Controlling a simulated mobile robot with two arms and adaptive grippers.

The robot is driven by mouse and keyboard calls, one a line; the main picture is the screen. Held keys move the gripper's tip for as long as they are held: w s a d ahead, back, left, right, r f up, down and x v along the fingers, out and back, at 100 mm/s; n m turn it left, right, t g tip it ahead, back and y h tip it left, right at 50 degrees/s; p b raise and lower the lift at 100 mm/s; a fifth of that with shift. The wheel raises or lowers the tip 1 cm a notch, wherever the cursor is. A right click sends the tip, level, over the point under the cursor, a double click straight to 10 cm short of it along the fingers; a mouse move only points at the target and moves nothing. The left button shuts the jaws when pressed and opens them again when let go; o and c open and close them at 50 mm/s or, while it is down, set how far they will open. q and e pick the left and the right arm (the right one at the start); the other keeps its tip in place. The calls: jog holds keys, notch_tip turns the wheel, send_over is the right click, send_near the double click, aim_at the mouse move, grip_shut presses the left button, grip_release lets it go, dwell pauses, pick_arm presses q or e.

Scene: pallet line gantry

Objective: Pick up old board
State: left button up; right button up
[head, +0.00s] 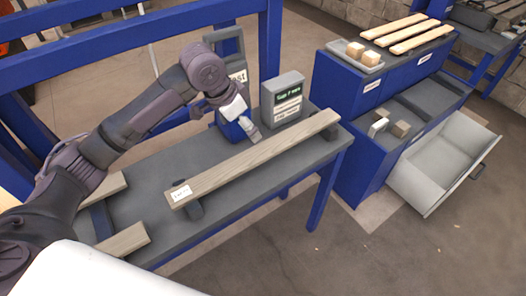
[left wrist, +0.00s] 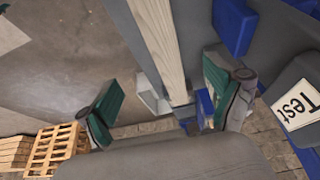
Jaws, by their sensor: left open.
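A long, greyish wooden board (head: 255,158) with a white label at its near-left end lies across low supports on the grey table (head: 135,195). It also shows in the left wrist view (left wrist: 158,35), running lengthwise away from the camera. My left gripper (head: 240,117) is above the table, on the far side of the board near its middle. In the left wrist view my left gripper (left wrist: 160,75) has its two green-padded fingers wide apart, with the board seen between them; nothing is held. My right gripper is not in view.
A small sign display (head: 284,98) stands at the table's back edge, near the board. Paler boards (head: 410,35) and wooden blocks (head: 362,53) lie on a blue cabinet at right, with an open drawer (head: 445,160). Shorter planks (head: 122,243) lie at the table's near-left end.

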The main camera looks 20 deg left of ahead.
pick_arm(q)
send_over(263, 150)
jog(key=s+a, duration=0.2)
jog(key=f, duration=0.7)
jog(key=shift+d+f, duration=0.1)
jog(key=shift+d, duration=0.1)
jog(key=shift+p+x, duration=0.5)
jog(key=shift+x, duration=2.25)
jog(key=shift+s+a, duration=0.1)
jog(key=shift+s, duration=0.05)
jog(key=shift+c, duration=0.2)
jog(key=c, duration=1.3)
jog(key=shift+c, duration=0.6)
